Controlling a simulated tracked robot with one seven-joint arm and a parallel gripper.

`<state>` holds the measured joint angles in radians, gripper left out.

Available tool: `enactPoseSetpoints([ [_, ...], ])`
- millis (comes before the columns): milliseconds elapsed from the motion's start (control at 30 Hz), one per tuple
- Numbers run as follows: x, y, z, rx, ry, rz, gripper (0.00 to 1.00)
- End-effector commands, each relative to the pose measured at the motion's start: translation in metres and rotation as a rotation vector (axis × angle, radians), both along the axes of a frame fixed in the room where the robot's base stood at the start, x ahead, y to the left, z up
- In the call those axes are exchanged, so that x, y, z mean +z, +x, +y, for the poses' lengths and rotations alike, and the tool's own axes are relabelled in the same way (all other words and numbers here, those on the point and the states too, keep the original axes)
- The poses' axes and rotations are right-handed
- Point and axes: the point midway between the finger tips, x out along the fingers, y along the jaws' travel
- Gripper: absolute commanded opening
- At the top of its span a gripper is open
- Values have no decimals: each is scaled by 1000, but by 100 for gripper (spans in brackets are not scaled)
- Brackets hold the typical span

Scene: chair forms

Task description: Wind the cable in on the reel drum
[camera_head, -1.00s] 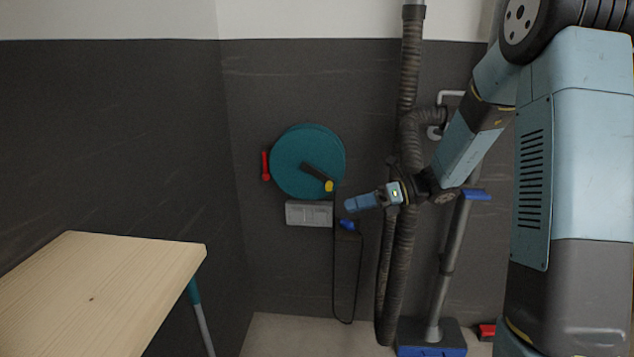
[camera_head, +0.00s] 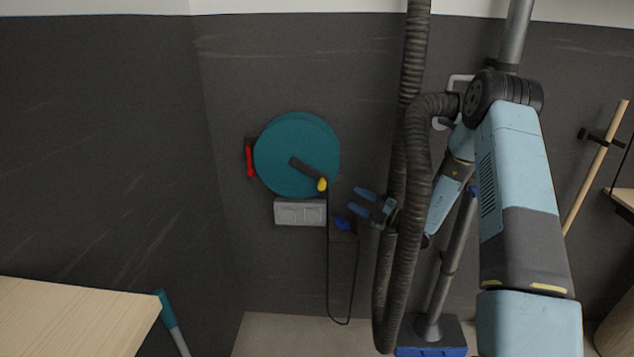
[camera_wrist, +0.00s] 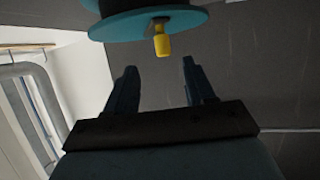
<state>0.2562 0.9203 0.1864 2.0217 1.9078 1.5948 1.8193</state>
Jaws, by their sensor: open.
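The teal reel drum (camera_head: 282,165) is mounted on the dark wall. A dark crank arm (camera_head: 306,171) crosses its face and ends in a yellow knob (camera_head: 322,184) at the lower right. A thin black cable (camera_head: 328,270) hangs below the drum in a long loop. My gripper (camera_head: 358,201) is open and empty, to the right of the knob and apart from it. In the wrist view the yellow knob (camera_wrist: 161,42) and the drum's rim (camera_wrist: 150,23) show ahead of my open gripper (camera_wrist: 158,80), above the gap between the fingers.
A grey socket box (camera_head: 300,211) sits below the drum and a red item (camera_head: 249,161) left of it. A blue piece (camera_head: 343,223) is by the cable. A ribbed hose (camera_head: 412,150) hangs close to my wrist. A wooden tabletop (camera_head: 70,320) fills the lower left.

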Motion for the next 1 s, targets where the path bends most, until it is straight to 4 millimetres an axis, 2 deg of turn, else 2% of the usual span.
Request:
enactPoseSetpoints([
  [300,10,12,62,38,-1,-3,54],
  [600,22,32,111,42,-2,-4,54],
  [800,28,44,134,41,-2,-3,54],
  [1000,31,50,146,40,-1,-2,54],
])
